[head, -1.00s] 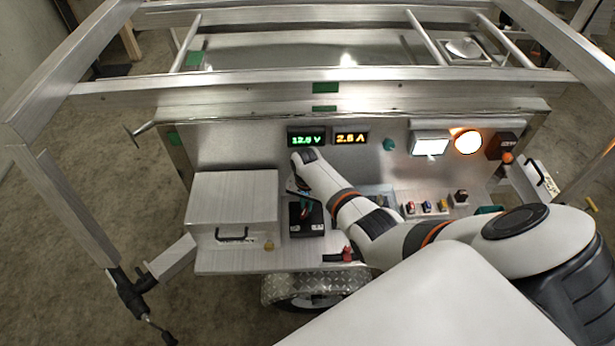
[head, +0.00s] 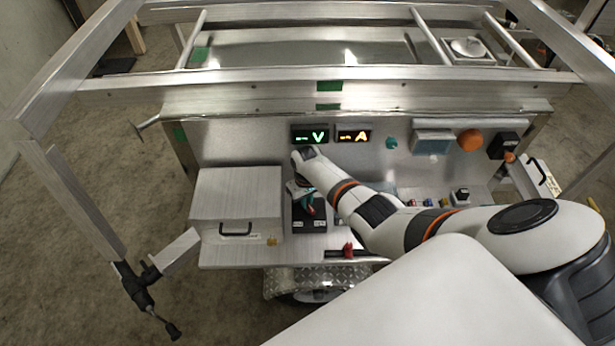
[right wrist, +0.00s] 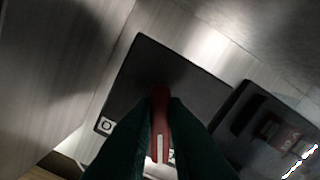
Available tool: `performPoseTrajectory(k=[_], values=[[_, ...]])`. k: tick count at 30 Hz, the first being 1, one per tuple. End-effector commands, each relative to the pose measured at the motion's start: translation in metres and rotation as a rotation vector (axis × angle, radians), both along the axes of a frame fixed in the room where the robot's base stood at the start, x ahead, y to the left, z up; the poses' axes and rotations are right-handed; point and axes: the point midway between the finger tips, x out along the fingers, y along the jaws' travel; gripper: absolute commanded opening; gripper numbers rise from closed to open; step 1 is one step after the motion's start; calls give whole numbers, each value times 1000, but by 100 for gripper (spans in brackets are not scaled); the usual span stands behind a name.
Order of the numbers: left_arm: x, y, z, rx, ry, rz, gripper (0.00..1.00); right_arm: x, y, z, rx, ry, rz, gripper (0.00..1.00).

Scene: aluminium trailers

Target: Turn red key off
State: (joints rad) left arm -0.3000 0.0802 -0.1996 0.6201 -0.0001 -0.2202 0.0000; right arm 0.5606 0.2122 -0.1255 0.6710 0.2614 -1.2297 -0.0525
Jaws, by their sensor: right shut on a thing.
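The red key (right wrist: 160,122) stands on a black switch box (right wrist: 140,75) in the right wrist view. My right gripper (right wrist: 160,140) has its two dark green fingers closed on either side of the key. In the head view the black box (head: 309,222) sits on the metal shelf, right of a silver case, and my right gripper (head: 306,202) reaches down onto it. The key itself is mostly hidden there by the gripper. A white ring mark shows at the box's corner in the wrist view. My left gripper is not in view.
The voltage display (head: 310,134) and current display (head: 353,136) show dashes. The square lamp (head: 432,141) and round orange lamp (head: 470,140) are unlit. The silver case (head: 236,200) stands left of the box. A small red part (head: 347,250) sits at the shelf's front edge.

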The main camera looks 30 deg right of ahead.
Motion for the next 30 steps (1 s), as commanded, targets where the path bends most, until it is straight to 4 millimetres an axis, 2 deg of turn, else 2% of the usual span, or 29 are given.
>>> performPoseTrajectory(k=[12,30], values=[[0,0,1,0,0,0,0,-1,2,-1,0,2,239,0],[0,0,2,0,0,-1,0,-1,3,-1,0,2,295,0]])
